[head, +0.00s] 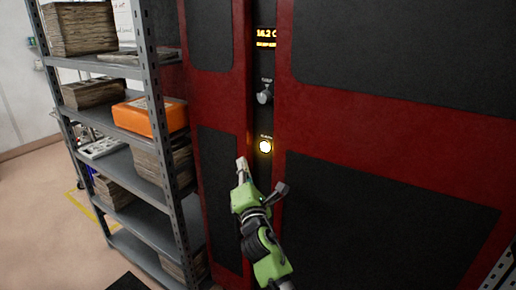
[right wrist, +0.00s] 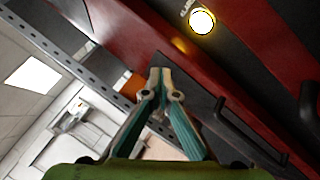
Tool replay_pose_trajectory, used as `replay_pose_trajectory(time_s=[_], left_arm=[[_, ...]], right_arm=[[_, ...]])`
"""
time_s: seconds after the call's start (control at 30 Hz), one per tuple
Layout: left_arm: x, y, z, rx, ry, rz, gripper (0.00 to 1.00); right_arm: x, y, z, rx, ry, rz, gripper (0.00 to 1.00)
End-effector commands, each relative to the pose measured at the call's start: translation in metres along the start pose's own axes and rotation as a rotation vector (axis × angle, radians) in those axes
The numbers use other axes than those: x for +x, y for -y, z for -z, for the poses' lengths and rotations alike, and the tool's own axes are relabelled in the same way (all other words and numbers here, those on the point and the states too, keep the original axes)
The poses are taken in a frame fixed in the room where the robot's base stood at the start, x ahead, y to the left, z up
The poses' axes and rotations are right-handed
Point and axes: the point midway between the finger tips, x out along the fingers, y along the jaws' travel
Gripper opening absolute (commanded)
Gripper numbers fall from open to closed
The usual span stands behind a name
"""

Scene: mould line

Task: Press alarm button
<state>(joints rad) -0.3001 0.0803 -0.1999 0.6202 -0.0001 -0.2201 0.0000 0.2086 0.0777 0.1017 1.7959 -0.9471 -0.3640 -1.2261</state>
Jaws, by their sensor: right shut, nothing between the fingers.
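The alarm button (head: 265,146) is a round, lit, yellow-white button on the dark vertical strip of the red and black cabinet. It also shows in the right wrist view (right wrist: 201,21), near the top edge. My right gripper (head: 241,162) is shut and empty, with its fingertips a little below and to the left of the button in the head view. In the right wrist view its fingertips (right wrist: 160,72) meet, and the button lies above and to the right of them, apart. My left gripper is not in view.
Above the button are a knob (head: 264,97) and an amber display (head: 267,36). A dark handle (head: 279,194) sits below, close to my right arm. A grey metal shelf (head: 152,84) with boxes and an orange case (head: 140,117) stands at the left. Open floor lies further left.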

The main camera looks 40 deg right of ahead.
Motion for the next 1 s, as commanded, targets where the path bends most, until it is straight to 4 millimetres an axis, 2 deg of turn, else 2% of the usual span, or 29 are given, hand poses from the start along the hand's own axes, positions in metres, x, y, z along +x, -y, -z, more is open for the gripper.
replay_pose_trajectory(time_s=[0.47,1.0], left_arm=[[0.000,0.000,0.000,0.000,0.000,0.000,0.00],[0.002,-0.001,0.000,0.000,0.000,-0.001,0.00]], right_arm=[[0.006,0.003,-0.005,-0.002,0.002,-0.001,0.00],[0.053,0.038,-0.039,-0.002,0.001,-0.001,0.00]])
